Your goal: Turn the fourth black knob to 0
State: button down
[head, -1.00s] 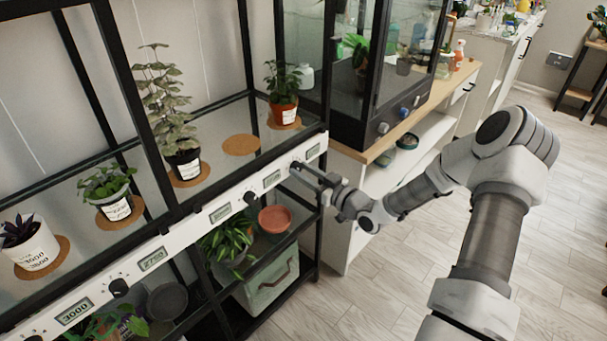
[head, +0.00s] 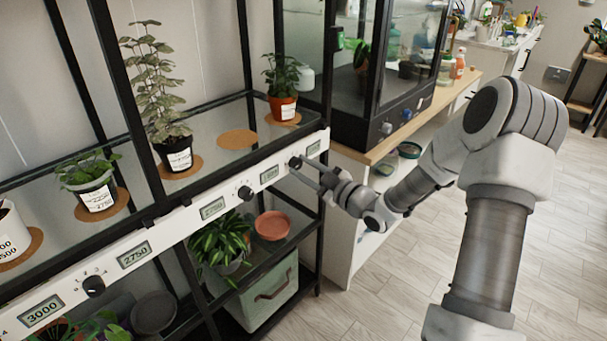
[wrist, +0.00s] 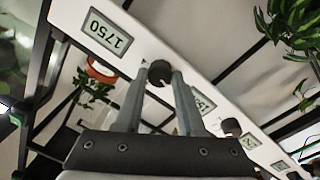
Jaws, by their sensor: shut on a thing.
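A long white panel (head: 175,228) on the black shelf rack carries black knobs and small grey displays. The rightmost black knob (head: 296,162) is between the fingers of my gripper (head: 304,170), which is shut on it. The wrist view shows this knob (wrist: 159,70) pinched between both fingertips (wrist: 162,74), with a pale mark on its lower face. The display beside it reads 1750 (wrist: 107,33), upside down in that view. Other black knobs are the middle one (head: 246,193) and the left one (head: 94,286).
Potted plants on cork mats stand on the glass shelf above the panel, including an orange pot (head: 283,107). Below are a terracotta bowl (head: 272,226) and a green crate (head: 268,297). A wooden-topped cabinet (head: 378,150) stands close right.

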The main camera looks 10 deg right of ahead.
dwell(0.4)
jog(key=c, duration=0.5)
grip_release()
jog(key=shift+s+d, duration=0.1)
jog(key=p+v, duration=0.2)
jog(key=v, duration=1.5)
jog(key=shift+s+p, duration=0.1)
jog(key=shift+p, duration=0.25)
